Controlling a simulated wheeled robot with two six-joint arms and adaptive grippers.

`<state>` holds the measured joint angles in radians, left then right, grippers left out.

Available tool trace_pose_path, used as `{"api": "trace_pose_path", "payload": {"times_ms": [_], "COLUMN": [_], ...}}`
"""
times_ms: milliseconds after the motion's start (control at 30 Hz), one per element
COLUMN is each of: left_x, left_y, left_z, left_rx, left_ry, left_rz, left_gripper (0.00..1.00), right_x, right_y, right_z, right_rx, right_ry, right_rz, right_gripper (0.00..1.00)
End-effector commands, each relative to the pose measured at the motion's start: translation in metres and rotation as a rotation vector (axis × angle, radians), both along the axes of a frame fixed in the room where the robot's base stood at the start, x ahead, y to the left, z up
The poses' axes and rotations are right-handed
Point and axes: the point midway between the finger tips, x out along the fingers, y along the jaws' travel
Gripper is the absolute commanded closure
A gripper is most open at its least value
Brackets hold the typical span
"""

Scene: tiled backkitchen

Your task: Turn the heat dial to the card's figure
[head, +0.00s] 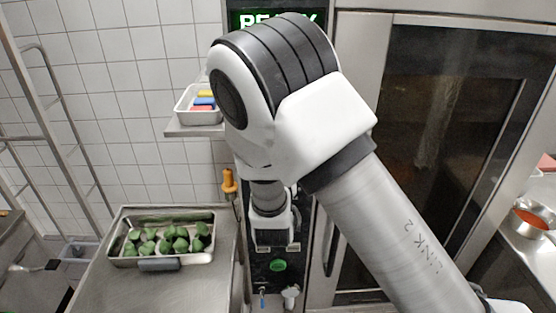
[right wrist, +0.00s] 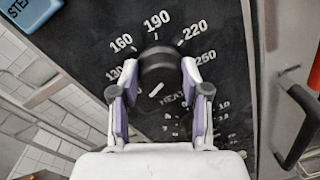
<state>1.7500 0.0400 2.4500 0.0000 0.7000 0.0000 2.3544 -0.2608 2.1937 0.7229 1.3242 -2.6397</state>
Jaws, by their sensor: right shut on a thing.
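The heat dial (right wrist: 158,62) is a black round knob on a dark panel, seen in the right wrist view. Printed figures 160, 190 and 220 arc over it, with others partly hidden by the fingers. A short white mark on its face slants from lower left to upper right; I cannot tell which figure it points at. My right gripper (right wrist: 159,82) is shut on the dial, one purple-padded finger on each side. In the head view my right gripper (head: 271,236) is in front of the panel, and the arm hides the dial. No card is recognisable. My left gripper is out of view.
A green-lit display (head: 278,19) is partly hidden by my arm. A steel tray of green vegetables (head: 120,249) sits on the counter at left. A small tray (head: 184,104) with coloured items stands on a shelf. A large oven door (head: 430,110) is at right. A green button (head: 278,265) is below.

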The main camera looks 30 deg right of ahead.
Motion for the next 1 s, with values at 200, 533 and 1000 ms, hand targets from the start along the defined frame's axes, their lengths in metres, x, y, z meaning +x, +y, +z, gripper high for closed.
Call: {"api": "trace_pose_path", "payload": {"times_ms": [200, 533, 1000], "left_x": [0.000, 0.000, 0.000], "left_y": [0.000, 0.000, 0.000], "left_z": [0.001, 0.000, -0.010], "left_rx": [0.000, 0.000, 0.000], "left_ry": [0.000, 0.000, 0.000], "left_rz": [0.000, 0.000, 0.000], "left_gripper": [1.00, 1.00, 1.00], "right_x": [0.002, 0.001, 0.000], "right_y": [0.000, 0.000, -0.001], "right_z": [0.005, 0.003, -0.002], "right_rx": [-0.007, -0.005, 0.216], "right_ry": [-0.012, -0.006, -0.108], "right_rz": [0.000, 0.001, 0.000], "right_gripper": [0.89, 0.31, 0.31]}}
